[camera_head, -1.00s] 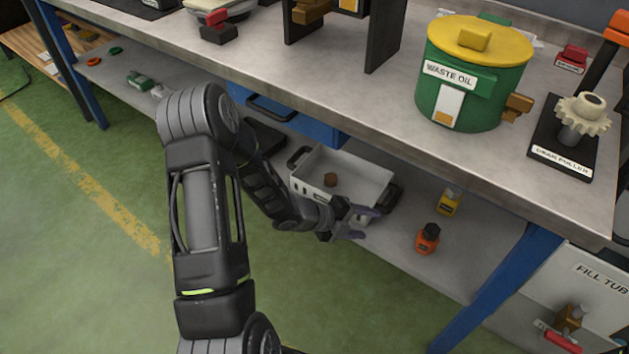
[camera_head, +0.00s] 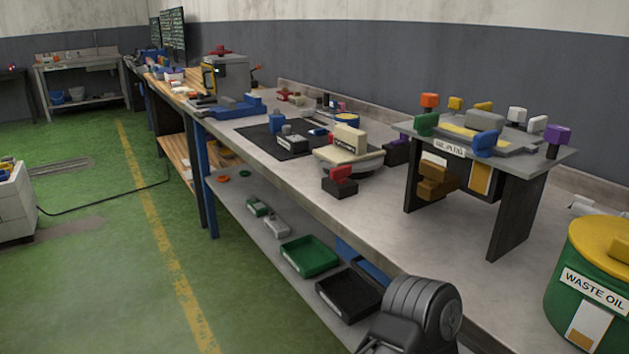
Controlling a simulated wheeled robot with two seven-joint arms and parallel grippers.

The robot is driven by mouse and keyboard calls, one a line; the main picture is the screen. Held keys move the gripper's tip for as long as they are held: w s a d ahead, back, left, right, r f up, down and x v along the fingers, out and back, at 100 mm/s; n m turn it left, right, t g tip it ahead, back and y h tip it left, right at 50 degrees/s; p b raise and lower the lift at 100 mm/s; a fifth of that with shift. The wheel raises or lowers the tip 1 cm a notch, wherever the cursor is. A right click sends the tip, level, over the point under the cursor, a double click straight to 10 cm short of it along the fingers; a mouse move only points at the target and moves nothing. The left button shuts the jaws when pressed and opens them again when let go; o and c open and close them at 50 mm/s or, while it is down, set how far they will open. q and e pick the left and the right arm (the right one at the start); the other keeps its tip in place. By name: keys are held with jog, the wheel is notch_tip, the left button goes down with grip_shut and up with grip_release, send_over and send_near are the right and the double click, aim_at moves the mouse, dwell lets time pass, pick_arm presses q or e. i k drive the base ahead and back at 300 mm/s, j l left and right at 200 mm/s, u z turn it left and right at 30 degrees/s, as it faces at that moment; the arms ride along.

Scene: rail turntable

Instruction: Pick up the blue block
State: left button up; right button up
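Several blue things show, and I cannot tell which is the task's blue block. A blue block-like piece (camera_head: 485,144) is at the front edge of a small raised stand (camera_head: 540,156) on the long workbench. A blue vise-like object (camera_head: 235,107) is farther back on the bench. Neither of my grippers is in view; only a dark joint of my arm shows at the bottom, in front of the bench edge.
The stand also bears green, orange, yellow, white and purple knobs. A waste oil can (camera_head: 573,296) is at the right. A green tray (camera_head: 309,256) and a black tray (camera_head: 348,294) lie on the lower shelf. Green floor (camera_head: 90,290) is clear at the left.

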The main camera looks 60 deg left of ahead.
aim_at(277, 119)
jog(key=k+l, duration=0.3)
jog(key=k, duration=0.15)
jog(key=u, duration=2.05)
jog(key=i, duration=0.45)
